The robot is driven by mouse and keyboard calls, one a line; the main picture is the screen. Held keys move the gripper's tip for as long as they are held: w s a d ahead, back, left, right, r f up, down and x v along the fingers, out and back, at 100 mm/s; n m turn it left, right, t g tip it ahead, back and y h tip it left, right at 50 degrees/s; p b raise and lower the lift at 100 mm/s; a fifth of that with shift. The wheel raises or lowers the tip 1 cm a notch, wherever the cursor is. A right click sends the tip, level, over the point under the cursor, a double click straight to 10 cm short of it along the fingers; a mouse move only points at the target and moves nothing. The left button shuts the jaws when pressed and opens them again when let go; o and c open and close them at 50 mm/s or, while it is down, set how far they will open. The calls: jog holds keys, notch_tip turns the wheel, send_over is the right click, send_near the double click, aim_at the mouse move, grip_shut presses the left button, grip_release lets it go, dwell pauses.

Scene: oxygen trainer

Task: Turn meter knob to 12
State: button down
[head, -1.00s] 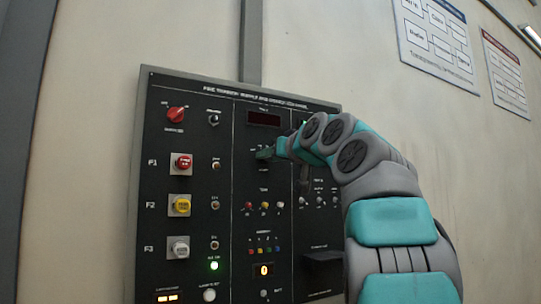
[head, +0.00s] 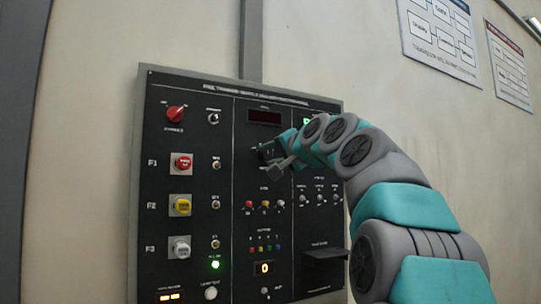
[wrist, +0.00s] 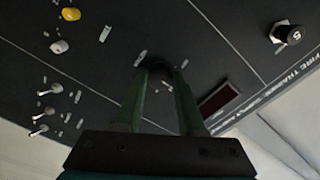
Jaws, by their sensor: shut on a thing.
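The black panel (head: 190,240) stands against the wall in the head view. My gripper (head: 272,157) is at its middle column, just below the dark red display (head: 263,117), which also shows in the wrist view (wrist: 217,98). In the wrist view my gripper (wrist: 157,72) has its two green fingers close together at the tips, shut on a small dark knob (wrist: 158,62) on the panel face. The fingers hide most of the knob, and its setting cannot be read. No number on the display is readable.
A red rotary knob (head: 175,113) and red, yellow and white buttons line the left column. Small coloured levers (head: 265,204) and toggles (head: 319,198) sit below my gripper. A dark shelf (head: 324,253) juts out at lower right.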

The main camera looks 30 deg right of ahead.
jog(key=shift+m, duration=2.2)
jog(key=c, duration=0.5)
grip_release()
jog(key=s+b, duration=0.1)
jog(key=s, duration=0.6)
jog(key=shift+s+d, duration=0.15)
jog(key=shift+s, duration=0.25)
jog(key=shift+s, duration=0.1)
